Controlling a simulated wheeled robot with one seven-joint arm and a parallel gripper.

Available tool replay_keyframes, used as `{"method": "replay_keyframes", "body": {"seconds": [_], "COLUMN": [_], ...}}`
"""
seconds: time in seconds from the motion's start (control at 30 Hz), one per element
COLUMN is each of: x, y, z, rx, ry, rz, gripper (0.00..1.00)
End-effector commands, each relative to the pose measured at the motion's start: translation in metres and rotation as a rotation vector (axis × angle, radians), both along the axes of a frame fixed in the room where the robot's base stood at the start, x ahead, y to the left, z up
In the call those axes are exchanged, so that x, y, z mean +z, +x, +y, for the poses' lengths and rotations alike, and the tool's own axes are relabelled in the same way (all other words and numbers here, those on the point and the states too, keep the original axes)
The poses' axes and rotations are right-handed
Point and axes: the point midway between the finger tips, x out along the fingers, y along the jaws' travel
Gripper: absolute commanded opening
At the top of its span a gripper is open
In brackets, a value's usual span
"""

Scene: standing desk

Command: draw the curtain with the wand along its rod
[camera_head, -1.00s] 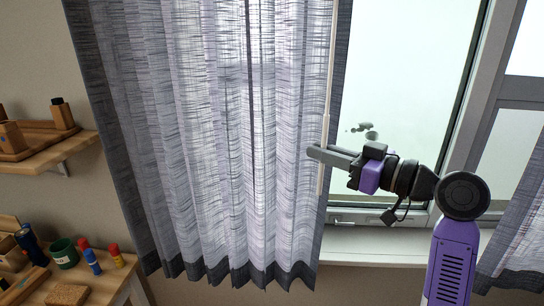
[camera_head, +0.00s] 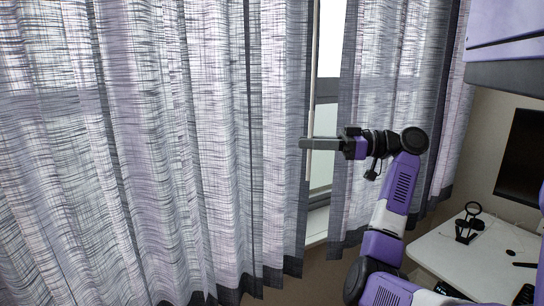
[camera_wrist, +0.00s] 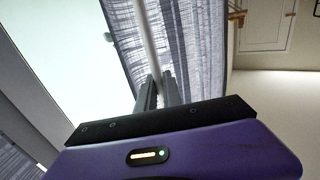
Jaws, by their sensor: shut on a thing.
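The grey-white sheer curtain (camera_head: 180,150) with dark edge bands hangs across the left and middle of the head view. The pale wand (camera_head: 315,70) hangs along its right edge. My gripper (camera_head: 304,143) is shut on the wand, reaching in from the right. In the wrist view the wand (camera_wrist: 145,40) runs down between the two fingers of my gripper (camera_wrist: 158,88). A second curtain panel (camera_head: 390,100) hangs to the right. A narrow strip of window (camera_head: 327,110) shows between the two panels. The rod is out of view.
A white desk (camera_head: 465,260) with a small dark stand (camera_head: 468,222) is at the lower right. A dark monitor (camera_head: 522,160) is on the far right. The window sill (camera_head: 317,225) shows below the gap.

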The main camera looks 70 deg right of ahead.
Motion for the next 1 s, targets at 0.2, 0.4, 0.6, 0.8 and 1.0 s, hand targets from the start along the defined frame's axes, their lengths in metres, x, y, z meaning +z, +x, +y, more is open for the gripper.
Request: {"method": "replay_keyframes", "body": {"seconds": [0.2, 0.4, 0.6, 0.8, 1.0], "x": [-0.002, -0.002, -0.001, -0.001, -0.001], "y": [-0.039, -0.059, -0.069, -0.072, -0.073], "z": [-0.049, -0.076, -0.09, -0.094, -0.095], "rx": [-0.003, -0.002, -0.001, -0.002, -0.006], "ry": [0.001, 0.002, 0.002, 0.0, 0.002], "rz": [0.0, 0.001, 0.002, 0.002, 0.001], "gripper": [0.0, 0.0, 0.0, 0.0, 0.0]}}
